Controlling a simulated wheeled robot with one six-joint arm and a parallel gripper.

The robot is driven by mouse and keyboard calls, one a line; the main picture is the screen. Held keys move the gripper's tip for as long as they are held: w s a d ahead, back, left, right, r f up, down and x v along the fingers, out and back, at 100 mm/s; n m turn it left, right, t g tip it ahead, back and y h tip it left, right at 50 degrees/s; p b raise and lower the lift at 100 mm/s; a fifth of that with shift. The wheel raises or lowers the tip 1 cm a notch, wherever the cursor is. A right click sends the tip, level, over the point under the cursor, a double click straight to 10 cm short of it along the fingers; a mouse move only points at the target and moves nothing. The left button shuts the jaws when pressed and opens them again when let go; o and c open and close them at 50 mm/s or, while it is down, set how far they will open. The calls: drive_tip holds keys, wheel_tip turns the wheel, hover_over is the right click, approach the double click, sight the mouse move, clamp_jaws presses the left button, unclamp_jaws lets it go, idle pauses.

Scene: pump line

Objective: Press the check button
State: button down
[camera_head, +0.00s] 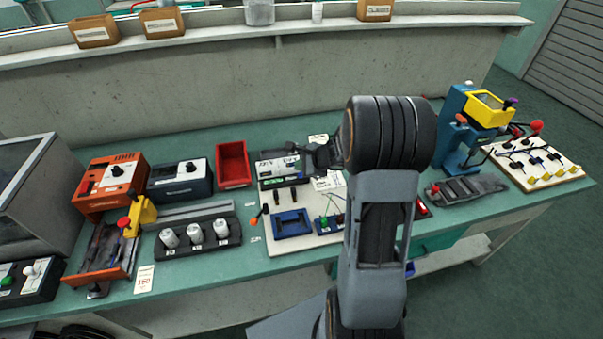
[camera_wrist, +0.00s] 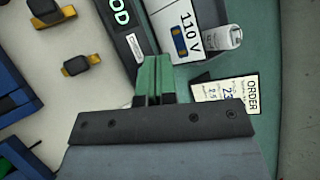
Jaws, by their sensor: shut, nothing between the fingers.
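My gripper (camera_wrist: 153,64) shows its two green fingers side by side, shut and empty, in the wrist view. I cannot tell whether the tips touch the device. In the head view my gripper (camera_head: 318,157) is just right of this device (camera_head: 278,167), at the back of the pale board (camera_head: 262,232).
A red bin (camera_head: 233,165), a blue tray (camera_head: 292,223) and a row of white knobs (camera_head: 195,233) are nearby.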

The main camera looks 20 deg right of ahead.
drive_tip(key=shift+r+p, duration=1.95)
drive_tip(key=shift+r, duration=0.65)
drive_tip(key=shift+f, duration=0.1)
